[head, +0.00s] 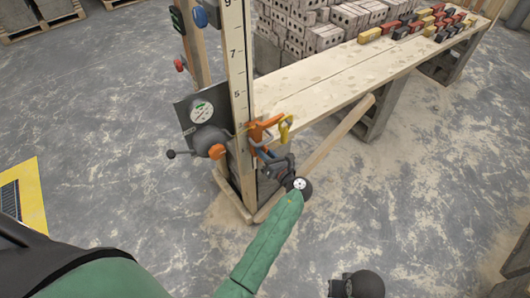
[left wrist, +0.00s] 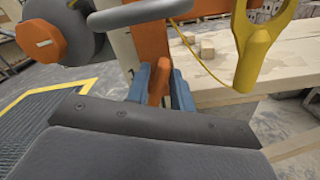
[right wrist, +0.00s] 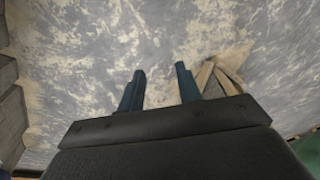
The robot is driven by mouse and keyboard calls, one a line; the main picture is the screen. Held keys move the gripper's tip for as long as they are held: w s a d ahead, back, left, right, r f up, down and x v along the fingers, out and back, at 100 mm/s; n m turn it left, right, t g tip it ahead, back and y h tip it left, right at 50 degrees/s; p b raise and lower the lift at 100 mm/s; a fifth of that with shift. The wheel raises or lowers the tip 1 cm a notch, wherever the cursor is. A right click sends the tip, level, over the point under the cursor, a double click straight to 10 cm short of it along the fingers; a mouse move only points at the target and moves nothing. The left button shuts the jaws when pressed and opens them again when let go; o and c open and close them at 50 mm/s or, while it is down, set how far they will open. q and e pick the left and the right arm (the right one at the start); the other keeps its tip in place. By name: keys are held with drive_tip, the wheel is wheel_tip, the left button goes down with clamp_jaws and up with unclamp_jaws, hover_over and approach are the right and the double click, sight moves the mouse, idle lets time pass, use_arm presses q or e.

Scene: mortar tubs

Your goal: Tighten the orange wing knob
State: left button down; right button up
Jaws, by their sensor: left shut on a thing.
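The orange wing knob (left wrist: 158,82) sits between the blue fingers of my left gripper (left wrist: 160,78) in the left wrist view, and the gripper is shut on it. It is below an orange bracket (left wrist: 151,38) on the upright post. In the head view my left gripper (head: 259,146) is at the orange bracket (head: 262,129), where the fingers largely hide the knob. My right gripper (right wrist: 159,78) is open and empty in the right wrist view, with bare floor beyond its fingers.
A yellow ring-ended piece (head: 285,128) hangs right of the bracket. Left of the numbered post (head: 237,65) are a grey housing with a dial (head: 203,113) and an orange faceted knob (head: 217,151). A wooden bench (head: 330,82) carries bricks. Open floor lies to the left.

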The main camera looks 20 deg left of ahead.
use_arm(q)
drive_tip(key=c, duration=2.2)
unclamp_jaws()
